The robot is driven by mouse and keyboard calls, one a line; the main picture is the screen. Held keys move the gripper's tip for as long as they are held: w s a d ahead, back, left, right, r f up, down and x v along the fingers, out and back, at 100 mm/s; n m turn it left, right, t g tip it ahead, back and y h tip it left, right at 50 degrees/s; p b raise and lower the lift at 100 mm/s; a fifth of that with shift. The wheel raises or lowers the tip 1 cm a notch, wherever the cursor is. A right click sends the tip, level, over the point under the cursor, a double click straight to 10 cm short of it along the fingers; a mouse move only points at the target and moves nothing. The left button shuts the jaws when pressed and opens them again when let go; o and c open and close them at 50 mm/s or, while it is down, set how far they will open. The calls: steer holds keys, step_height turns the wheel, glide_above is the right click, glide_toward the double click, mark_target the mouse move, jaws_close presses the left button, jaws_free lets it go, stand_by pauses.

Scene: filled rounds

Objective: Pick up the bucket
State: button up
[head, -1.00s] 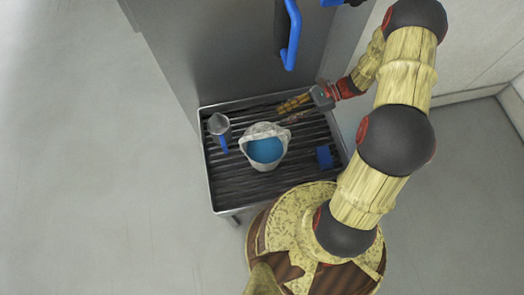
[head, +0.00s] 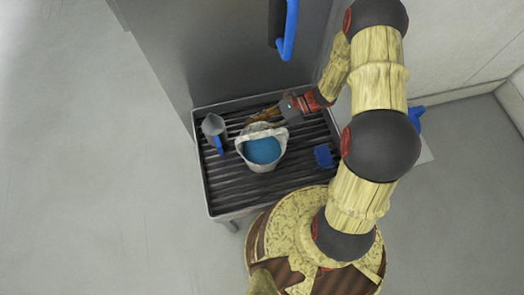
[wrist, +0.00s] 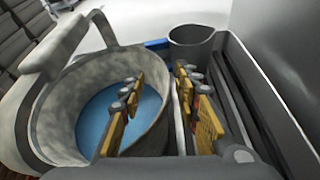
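The bucket (head: 262,151) is pale grey-white with blue inside and stands upright on a dark slatted rack. Its thick handle lies across the rim on the far side in the head view, and shows at upper left in the wrist view. My gripper (head: 262,118) is at the bucket's far rim. In the wrist view my gripper (wrist: 160,78) is open: the left finger shows against the blue inside of the bucket (wrist: 75,88), the right finger outside its wall. The wall runs between them; whether either finger touches it I cannot tell.
The rack (head: 215,195) has a raised metal rim. A grey jug (head: 212,126) with a blue handle stands left of the bucket. A small blue object (head: 323,155) lies to the right. A grey cabinet (head: 220,60) with a blue handle (head: 288,30) rises behind. Floor at left is clear.

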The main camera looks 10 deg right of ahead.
steer(key=c, duration=0.3)
jaws_close()
steer(key=shift+r, duration=0.1)
stand_by(1.0)
